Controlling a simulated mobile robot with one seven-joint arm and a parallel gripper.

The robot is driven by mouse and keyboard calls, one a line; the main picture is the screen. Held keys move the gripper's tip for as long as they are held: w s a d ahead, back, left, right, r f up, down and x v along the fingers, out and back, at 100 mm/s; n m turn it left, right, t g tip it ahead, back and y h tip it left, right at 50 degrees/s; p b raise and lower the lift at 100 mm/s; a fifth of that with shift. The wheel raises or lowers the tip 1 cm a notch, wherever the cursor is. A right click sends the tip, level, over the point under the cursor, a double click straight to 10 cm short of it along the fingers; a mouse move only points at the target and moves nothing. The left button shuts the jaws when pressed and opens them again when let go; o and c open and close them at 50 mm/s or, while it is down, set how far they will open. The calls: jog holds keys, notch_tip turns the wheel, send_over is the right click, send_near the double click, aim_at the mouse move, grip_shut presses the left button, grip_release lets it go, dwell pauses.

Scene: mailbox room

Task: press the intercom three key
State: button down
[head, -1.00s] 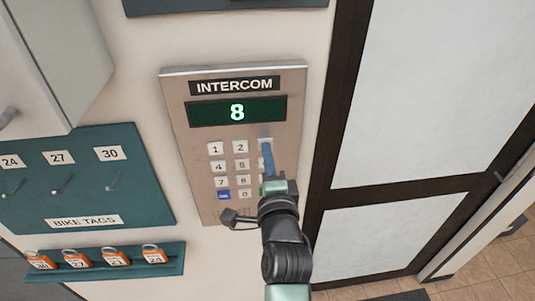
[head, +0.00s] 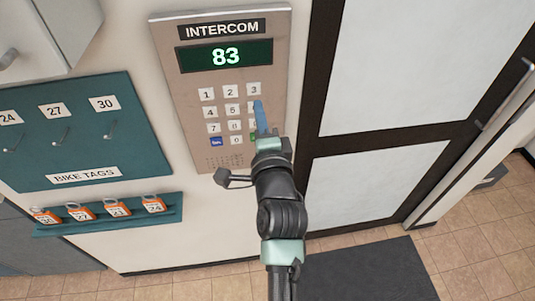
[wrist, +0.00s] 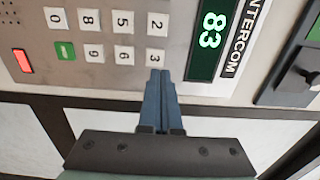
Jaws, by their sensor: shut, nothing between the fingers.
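The intercom panel (head: 180,115) is a metal plate on the wall, with a keypad and a green display (head: 225,56) that reads 83. The three key (head: 254,89) is the white key at the top right of the keypad; it also shows in the wrist view (wrist: 154,57). My gripper (head: 258,103) is shut and empty, its blue fingers together. In the head view its tips are just below the three key and cover the keys under it. In the wrist view the tips (wrist: 160,72) are beside the three key; I cannot tell whether they touch the panel.
A teal bike tags board (head: 80,140) and a teal rack (head: 110,215) with several orange tags are to the left. A dark-framed door (head: 400,80) is to the right. A dark mat (head: 370,270) lies on the tiled floor.

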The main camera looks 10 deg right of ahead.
jog(key=s+b, duration=0.2)
jog(key=s, duration=0.5)
jog(key=shift+s+f, duration=0.35)
jog(key=shift+f, duration=0.05)
jog(key=shift+d, duration=0.1)
